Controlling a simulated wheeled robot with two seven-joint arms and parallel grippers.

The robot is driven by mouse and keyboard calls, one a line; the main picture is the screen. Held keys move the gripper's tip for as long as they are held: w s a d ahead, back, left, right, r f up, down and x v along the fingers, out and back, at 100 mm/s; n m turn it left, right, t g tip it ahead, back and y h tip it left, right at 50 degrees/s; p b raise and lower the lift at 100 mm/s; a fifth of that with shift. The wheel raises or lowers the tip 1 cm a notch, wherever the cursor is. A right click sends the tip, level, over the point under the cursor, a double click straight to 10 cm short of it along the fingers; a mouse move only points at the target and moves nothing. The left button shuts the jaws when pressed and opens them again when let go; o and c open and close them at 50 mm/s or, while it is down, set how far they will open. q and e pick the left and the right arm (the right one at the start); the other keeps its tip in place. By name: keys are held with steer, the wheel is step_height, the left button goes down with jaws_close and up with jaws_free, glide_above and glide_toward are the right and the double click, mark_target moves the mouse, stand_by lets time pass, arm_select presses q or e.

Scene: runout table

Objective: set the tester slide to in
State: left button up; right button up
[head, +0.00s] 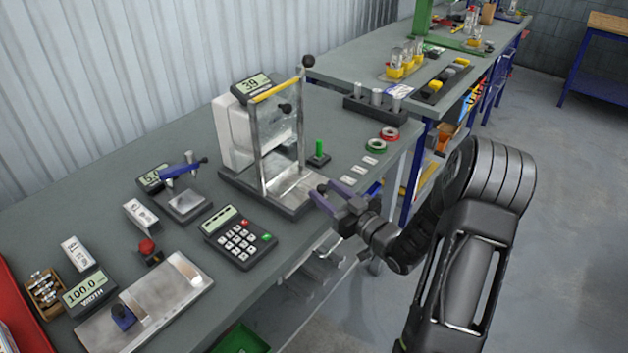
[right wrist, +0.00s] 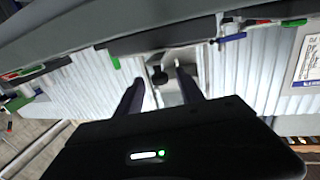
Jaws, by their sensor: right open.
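The tester (head: 232,130) stands on the bench left of centre in the head view, with a grey base, an upright metal frame, a yellow bar and a display reading about 39. A black knob (head: 286,108) sits on its upright part. I cannot tell for certain which part is the slide or how it is set. My right gripper (head: 322,194) is open and empty, just right of the tester base at the bench's front edge. In the right wrist view, a black knob (right wrist: 159,75) shows between the open fingers, farther off and apart from them. My left gripper is not in view.
A calculator-like keypad (head: 239,238) lies left of the gripper. A green peg (head: 319,152) and red and green rings (head: 388,135) are behind it. A metal plate with a blue knob (head: 123,317) lies front left.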

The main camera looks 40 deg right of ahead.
mark_target(318, 186)
steer(key=w+p, duration=0.1)
steer(key=w, duration=0.4)
steer(key=shift+w+a, duration=0.1)
steer(key=shift+a, duration=0.1)
jaws_close()
stand_by(1.2)
